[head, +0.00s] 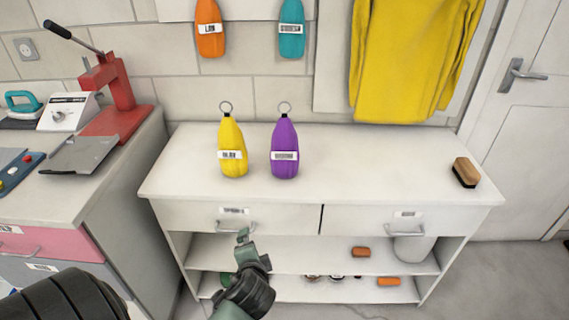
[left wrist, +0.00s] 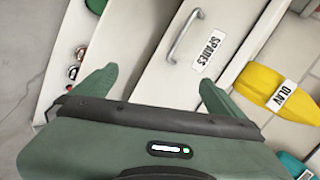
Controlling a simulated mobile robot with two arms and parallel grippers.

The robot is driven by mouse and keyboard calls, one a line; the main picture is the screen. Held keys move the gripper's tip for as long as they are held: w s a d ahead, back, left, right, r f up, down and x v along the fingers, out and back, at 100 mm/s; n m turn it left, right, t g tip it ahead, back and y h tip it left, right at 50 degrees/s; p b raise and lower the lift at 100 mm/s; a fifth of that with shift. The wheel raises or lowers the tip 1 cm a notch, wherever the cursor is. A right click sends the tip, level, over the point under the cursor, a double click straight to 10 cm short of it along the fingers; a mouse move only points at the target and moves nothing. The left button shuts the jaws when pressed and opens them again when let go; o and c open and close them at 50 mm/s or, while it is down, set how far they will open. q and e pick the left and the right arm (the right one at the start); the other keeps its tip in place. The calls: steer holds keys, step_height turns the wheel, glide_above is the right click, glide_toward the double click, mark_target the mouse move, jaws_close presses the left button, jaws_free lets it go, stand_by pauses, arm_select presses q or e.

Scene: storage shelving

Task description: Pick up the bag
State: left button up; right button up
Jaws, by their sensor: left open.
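Two bag-like items with top rings and labels stand on the white cabinet top: a yellow one (head: 232,150) and a purple one (head: 284,150). An orange one (head: 210,30) and a teal one (head: 291,30) hang on the wall behind. My left gripper (head: 252,250) is in front of the cabinet, below the yellow bag and near the left drawer. In the left wrist view its fingers (left wrist: 155,88) are apart and empty, before the drawer front. The yellow bag (left wrist: 270,87), labelled OLAV, is beyond the right finger. My right gripper is not in view.
The white cabinet (head: 380,165) has two drawers with handles and open shelves below. A brush (head: 466,172) lies at its right end. A yellow cloth (head: 405,60) hangs above. A red press (head: 112,95) stands on the left counter. The cabinet top right of the purple bag is mostly clear.

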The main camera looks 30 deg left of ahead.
arm_select(q)
steer(key=w+a+r+m+t+y, duration=0.3)
steer(key=w+a+r+m+y, duration=0.2)
steer(key=w+a+r+m, duration=0.4)
steer(key=m+t+h, duration=0.2)
steer(key=m+t, duration=0.4)
steer(key=m, duration=0.8)
glide_toward(285, 147)
steer(key=w+a, duration=0.1)
steer(key=w+a+f, duration=0.1)
steer(key=w, duration=0.1)
steer(key=w+f, duration=0.1)
steer(key=shift+w+a+f, duration=0.1)
steer(key=shift+w+a, duration=0.25)
steer(key=shift+a, duration=0.05)
steer(key=b+x, duration=0.2)
steer(key=x, duration=0.5)
steer(key=shift+w+a+f, duration=0.1)
steer(key=shift+w+a, duration=0.1)
steer(key=shift+w, duration=0.05)
steer(key=c, duration=2)
steer(key=shift+o, duration=0.2)
steer(key=shift+r, duration=0.25)
step_height(285, 147, up, 20)
steer(key=p, duration=2)
steer(key=shift+f+p, duration=0.1)
steer(key=shift+p, duration=0.2)
